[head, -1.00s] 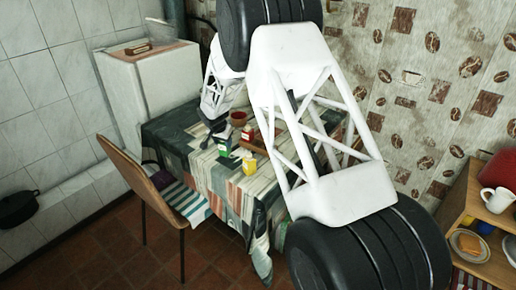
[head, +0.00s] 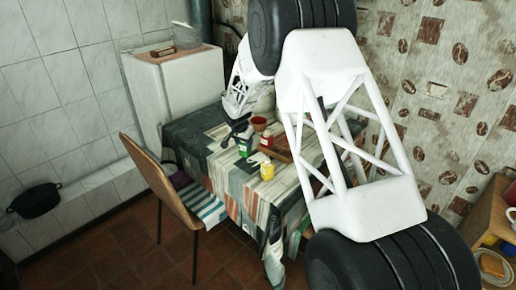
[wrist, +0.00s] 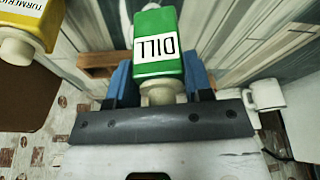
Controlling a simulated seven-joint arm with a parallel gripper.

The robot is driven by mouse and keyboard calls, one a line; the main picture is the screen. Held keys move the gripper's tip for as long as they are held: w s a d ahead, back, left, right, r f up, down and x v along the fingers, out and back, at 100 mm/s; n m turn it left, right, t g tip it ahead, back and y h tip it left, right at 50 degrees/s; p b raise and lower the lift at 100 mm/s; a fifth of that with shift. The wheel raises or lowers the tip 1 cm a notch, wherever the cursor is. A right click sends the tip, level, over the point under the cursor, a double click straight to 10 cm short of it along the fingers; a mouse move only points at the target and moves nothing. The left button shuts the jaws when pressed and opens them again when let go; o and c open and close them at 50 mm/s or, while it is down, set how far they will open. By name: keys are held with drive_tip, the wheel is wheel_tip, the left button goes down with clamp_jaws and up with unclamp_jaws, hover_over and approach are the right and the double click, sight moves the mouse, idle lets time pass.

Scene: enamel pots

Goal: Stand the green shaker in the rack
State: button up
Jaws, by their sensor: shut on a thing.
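The green shaker, labelled DILL (wrist: 158,45), is between the blue fingers of my gripper (wrist: 160,82) in the wrist view. Its pale cap points toward my palm and its body extends beyond the fingers. In the head view the green shaker (head: 244,150) is over the cloth-covered table, at the tip of my arm. I cannot tell whether its base touches the table. A brown wooden piece, apparently the rack (head: 283,154), is to its right, partly hidden behind the red shaker (head: 267,139) and my arm.
The yellow shaker (head: 267,171) stands nearer the table's front; it also shows in the wrist view (wrist: 25,25). A terracotta bowl (head: 259,122) is behind. A chair (head: 165,185) stands at the table's left side. A white mug (wrist: 265,94) shows at right in the wrist view.

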drive_tip(key=w+d+r+m, duration=0.1)
drive_tip(key=w+d, duration=0.2)
drive_tip(key=d, duration=0.4)
drive_tip(key=w+d+r+m, duration=0.1)
drive_tip(key=w+d+r, duration=0.1)
drive_tip(key=d, duration=0.5)
drive_tip(key=shift+w+d+r+h, duration=0.3)
drive_tip(key=shift+w+d, duration=0.1)
drive_tip(key=shift+w, duration=0.1)
drive_tip(key=shift+f, duration=0.3)
drive_tip(key=shift+f, duration=1.95)
drive_tip(key=shift+f, duration=1.5)
idle(0.4)
drive_tip(key=o, duration=0.9)
